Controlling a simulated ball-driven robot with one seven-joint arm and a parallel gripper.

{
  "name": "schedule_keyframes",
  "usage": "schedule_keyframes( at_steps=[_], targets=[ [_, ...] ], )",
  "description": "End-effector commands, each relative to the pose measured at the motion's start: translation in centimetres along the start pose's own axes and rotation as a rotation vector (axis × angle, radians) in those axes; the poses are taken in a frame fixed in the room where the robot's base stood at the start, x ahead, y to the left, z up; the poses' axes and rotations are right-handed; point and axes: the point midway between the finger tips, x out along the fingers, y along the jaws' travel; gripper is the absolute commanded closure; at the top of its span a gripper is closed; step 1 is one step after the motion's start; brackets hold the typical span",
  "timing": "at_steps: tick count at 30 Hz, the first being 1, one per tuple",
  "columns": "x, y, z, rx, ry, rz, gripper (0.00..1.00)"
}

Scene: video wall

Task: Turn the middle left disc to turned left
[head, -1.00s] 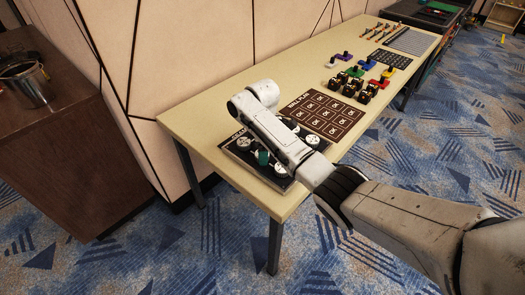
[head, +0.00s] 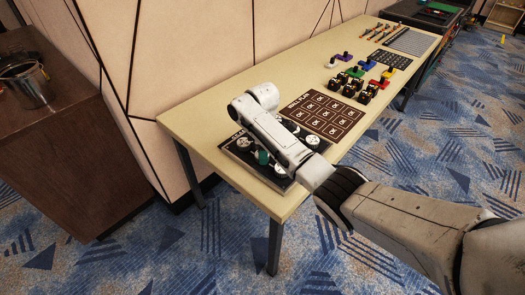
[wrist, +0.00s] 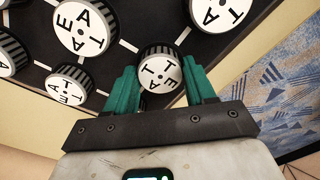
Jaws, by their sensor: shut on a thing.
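A dark board (head: 236,160) with white-capped, ribbed discs lies at the near end of the table. In the wrist view the board (wrist: 120,48) carries several discs joined by white lines, their caps marked with black letters. My gripper (wrist: 160,84) has its green fingers on both sides of one disc (wrist: 159,72), shut on it. This disc sits at the board's near edge in that view. Other discs stand to its left (wrist: 70,86), upper left (wrist: 82,26) and upper right (wrist: 217,10). I cannot tell which board position the held disc has. In the head view my arm covers much of the board.
A brown panel of labelled squares (head: 322,117) lies right behind the board. Further along the table (head: 205,108) are black and coloured pieces (head: 358,80) and a striped grey panel (head: 410,41). A wall runs along the table's back. A brown cabinet (head: 50,150) stands left.

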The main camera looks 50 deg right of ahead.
Motion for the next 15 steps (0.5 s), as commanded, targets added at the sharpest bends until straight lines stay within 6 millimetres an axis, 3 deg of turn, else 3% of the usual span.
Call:
schedule_keyframes(
  at_steps=[15],
  targets=[
    [-0.25,-0.09,-0.09,0.146,-0.001,-0.002,0.76]
  ],
)
